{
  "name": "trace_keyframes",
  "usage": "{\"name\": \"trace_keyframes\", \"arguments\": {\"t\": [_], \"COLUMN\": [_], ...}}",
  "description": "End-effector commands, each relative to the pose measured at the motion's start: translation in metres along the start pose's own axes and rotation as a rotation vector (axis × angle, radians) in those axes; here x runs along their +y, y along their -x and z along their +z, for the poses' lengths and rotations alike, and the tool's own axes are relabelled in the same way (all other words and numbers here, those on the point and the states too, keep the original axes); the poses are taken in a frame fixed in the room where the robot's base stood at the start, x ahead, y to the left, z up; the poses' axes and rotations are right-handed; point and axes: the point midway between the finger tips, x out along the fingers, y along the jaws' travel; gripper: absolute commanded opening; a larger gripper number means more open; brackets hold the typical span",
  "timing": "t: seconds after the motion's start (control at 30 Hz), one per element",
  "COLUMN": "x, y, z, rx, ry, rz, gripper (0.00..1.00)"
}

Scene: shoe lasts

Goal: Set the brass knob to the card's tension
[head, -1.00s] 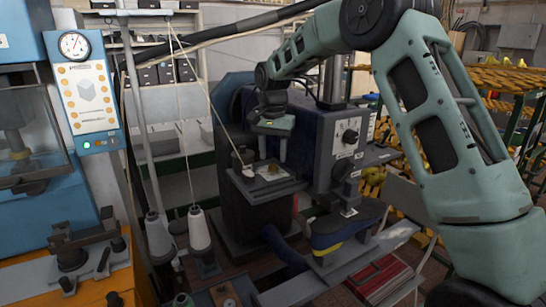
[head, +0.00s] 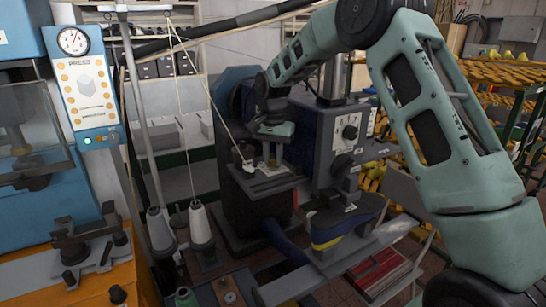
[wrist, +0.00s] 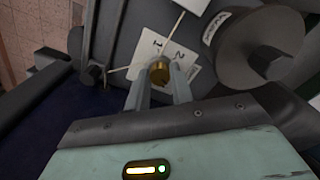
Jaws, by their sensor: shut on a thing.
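The brass knob (wrist: 160,72) shows in the wrist view between my two finger tips, on a white plate (wrist: 187,55) marked 1 and 2. My gripper (wrist: 161,78) is shut on the knob from both sides. In the head view my gripper (head: 271,157) points down over the small grey shelf (head: 262,186) of the dark machine, and its fingers mostly hide the knob. Which way the knob points is not clear. I cannot tell which of the white labels is the task's card.
A thread runs down to the shelf beside my gripper (head: 228,130). A dark round part (wrist: 262,45) sits close to the knob at the right in the wrist view. The machine's dark blue housing (head: 325,150) stands right of my gripper. Thread cones (head: 200,225) stand at left.

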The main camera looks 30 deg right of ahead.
Motion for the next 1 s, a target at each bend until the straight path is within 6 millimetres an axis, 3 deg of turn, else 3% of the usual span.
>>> {"name": "trace_keyframes", "arguments": {"t": [0.27,1.0], "x": [-0.0008,-0.0004], "y": [-0.0001,0.0013], "z": [0.0001,-0.0009], "rx": [0.001,0.002], "ry": [-0.108,-0.611], "rz": [0.0,-0.002], "gripper": [0.0,0.0]}}
